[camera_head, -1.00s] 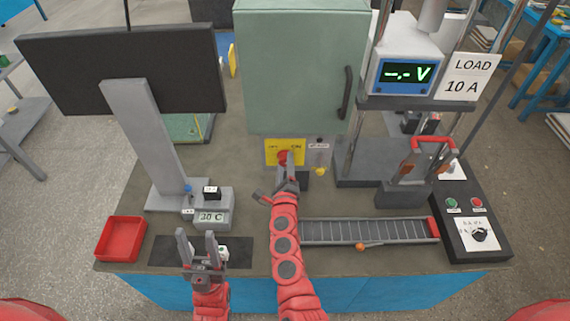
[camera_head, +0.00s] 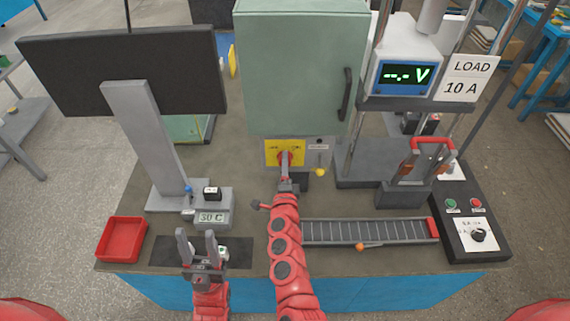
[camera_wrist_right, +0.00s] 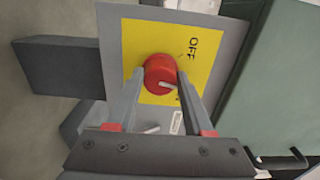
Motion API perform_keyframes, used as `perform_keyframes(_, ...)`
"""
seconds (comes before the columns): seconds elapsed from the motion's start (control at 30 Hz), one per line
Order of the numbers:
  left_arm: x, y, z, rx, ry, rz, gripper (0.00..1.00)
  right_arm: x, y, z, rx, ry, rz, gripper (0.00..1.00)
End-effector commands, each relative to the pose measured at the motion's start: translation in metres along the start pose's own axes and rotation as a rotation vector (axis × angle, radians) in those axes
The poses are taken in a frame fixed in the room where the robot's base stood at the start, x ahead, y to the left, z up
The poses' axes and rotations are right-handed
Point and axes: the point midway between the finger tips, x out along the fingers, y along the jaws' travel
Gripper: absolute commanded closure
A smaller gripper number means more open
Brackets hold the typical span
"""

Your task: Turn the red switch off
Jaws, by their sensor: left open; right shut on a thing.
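The red switch (camera_head: 284,157) is a round knob on a yellow plate (camera_head: 271,146) at the base of the green cabinet. In the right wrist view the red switch (camera_wrist_right: 158,70) sits between my right gripper's fingertips, with a white mark on its face. The word OFF is on the yellow plate (camera_wrist_right: 135,42) beside it; the other label is mostly hidden by a finger. My right gripper (camera_head: 286,162) is shut on the knob; it also shows in the right wrist view (camera_wrist_right: 161,80). My left gripper (camera_head: 197,237) is open over the dark mat, apart from the switch.
The green cabinet (camera_head: 290,60) stands behind the switch. A yellow-tipped lever (camera_head: 320,172) is just right of it. A roller track (camera_head: 370,232) lies at the front right, with a black control box (camera_head: 478,235) beyond. A red tray (camera_head: 121,238) is at the left.

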Motion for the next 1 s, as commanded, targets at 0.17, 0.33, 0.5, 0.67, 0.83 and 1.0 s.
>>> perform_keyframes(0.17,0.006,0.000,-0.001,0.000,0.000,0.000,0.50,0.000,-0.001,0.000,-0.168,0.000,0.002,1.00)
perform_keyframes(0.33,0.012,-0.001,-0.002,0.000,0.000,0.000,0.50,0.000,-0.001,0.001,-0.330,-0.004,0.003,1.00)
perform_keyframes(0.5,0.019,-0.001,-0.003,0.000,0.000,0.000,0.50,0.000,-0.001,0.000,-0.491,-0.002,0.003,1.00)
perform_keyframes(0.67,0.025,-0.001,-0.004,0.000,0.000,0.000,0.50,0.000,-0.002,0.000,-0.635,0.000,0.001,1.00)
perform_keyframes(0.83,0.031,-0.002,-0.005,0.000,0.000,0.000,0.50,0.000,0.000,0.000,-0.767,-0.003,0.003,1.00)
perform_keyframes(1.0,0.035,-0.002,-0.006,0.000,0.000,0.000,0.50,-0.001,0.001,0.001,-0.869,-0.005,0.003,1.00)
